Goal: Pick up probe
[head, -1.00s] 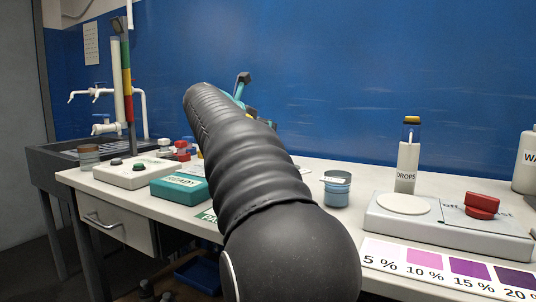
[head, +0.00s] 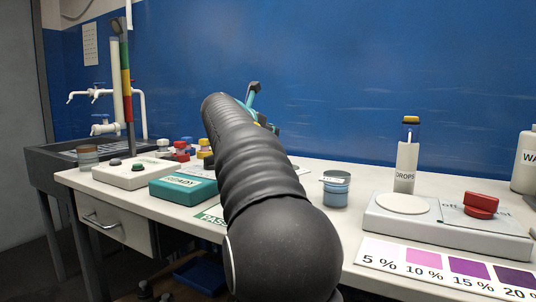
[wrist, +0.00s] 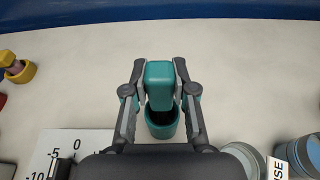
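The probe (wrist: 160,82) shows in the wrist view as a teal block-shaped handle. It stands over a teal cup-like holder (wrist: 162,128) with a dark opening, and its lower end overlaps that opening. My gripper (wrist: 160,72) has one grey finger on each side of the handle, and both appear to press against it. Whether the probe's lower end is inside the holder is hidden. In the head view my black arm covers most of this place, and only part of my gripper (head: 254,98) shows past it.
A yellow cup (wrist: 20,73) stands to the left in the wrist view, and a scale card (wrist: 70,150) lies nearer. The head view shows a teal READY box (head: 183,190), a blue jar (head: 336,190), a drops bottle (head: 406,165) and a white stirrer-like device (head: 450,225).

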